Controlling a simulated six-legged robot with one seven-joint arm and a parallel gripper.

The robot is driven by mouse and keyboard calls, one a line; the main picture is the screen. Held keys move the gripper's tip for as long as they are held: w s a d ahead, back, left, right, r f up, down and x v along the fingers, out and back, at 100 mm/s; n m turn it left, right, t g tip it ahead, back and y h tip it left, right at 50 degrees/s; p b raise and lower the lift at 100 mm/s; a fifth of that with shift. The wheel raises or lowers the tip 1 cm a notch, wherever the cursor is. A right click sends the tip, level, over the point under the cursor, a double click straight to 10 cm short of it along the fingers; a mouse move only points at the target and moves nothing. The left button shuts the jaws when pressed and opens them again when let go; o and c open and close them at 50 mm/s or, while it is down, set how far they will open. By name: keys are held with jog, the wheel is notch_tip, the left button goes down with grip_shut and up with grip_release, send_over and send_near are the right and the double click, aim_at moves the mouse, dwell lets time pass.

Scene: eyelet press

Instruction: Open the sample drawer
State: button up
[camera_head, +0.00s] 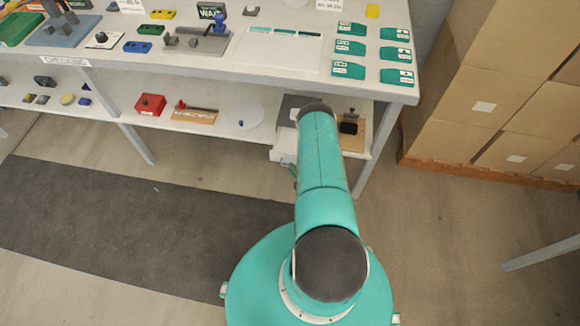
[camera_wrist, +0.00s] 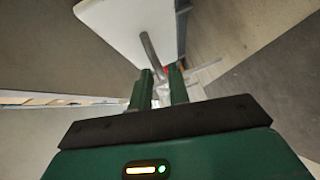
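The sample drawer (camera_head: 283,156) is the small white-fronted unit under the right part of the bench, partly hidden by my arm in the head view. In the wrist view a white panel (camera_wrist: 118,22), which looks like the drawer front, carries a grey bar handle (camera_wrist: 150,52). My gripper (camera_wrist: 161,78) has its two green fingers apart, with the handle's near end at the gap between the fingertips. Light background shows between the fingers. I cannot tell whether either finger touches the handle.
The bench top (camera_head: 190,66) is above the drawer, with several teal cards at its right end. The lower shelf (camera_head: 180,128) holds a red box (camera_head: 150,104) and a white disc (camera_head: 242,115). Cardboard boxes (camera_head: 490,90) stand at right. A dark mat (camera_head: 120,215) covers floor at left.

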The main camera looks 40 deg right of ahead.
jog(key=v, duration=1.1)
jog(key=shift+f, duration=0.1)
